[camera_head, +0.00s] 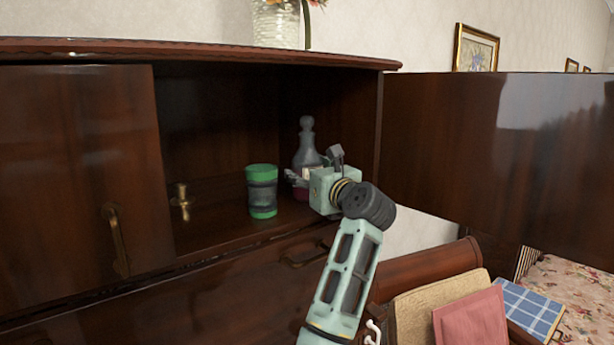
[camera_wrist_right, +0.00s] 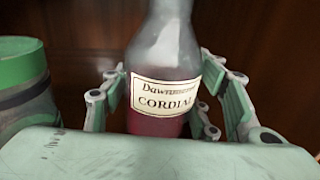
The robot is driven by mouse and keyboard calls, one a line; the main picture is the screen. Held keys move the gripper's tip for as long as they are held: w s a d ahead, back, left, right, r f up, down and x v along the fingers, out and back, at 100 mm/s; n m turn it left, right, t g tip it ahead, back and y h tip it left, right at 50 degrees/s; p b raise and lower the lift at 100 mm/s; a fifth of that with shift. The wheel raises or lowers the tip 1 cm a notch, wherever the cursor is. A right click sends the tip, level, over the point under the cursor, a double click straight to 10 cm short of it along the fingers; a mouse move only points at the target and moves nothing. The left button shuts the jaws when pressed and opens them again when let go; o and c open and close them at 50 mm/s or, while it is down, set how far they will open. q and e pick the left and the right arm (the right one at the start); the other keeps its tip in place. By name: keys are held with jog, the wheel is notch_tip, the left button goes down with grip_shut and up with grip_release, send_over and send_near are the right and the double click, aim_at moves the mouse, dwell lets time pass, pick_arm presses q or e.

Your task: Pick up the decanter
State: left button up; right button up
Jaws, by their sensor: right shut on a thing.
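The decanter (camera_head: 307,150) is a grey glass bottle with a stopper, dark red liquid low inside and a cream label. It stands upright in the open right part of the dark wooden cabinet. In the right wrist view the decanter (camera_wrist_right: 165,60) sits between the two fingers, its label reading "CORDIAL". My right gripper (camera_head: 300,178) reaches in from the right and is shut on the decanter's lower body. The fingers also show in the wrist view (camera_wrist_right: 165,108). The top of the stopper is out of the wrist view. My left gripper is not in view.
A small brass object (camera_head: 182,201) stands further left. The cabinet door (camera_head: 80,170) covers the left side. A chair with cushions (camera_head: 440,305) is at lower right.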

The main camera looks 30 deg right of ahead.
jog(key=shift+c, duration=0.9)
jog(key=shift+r, duration=0.2)
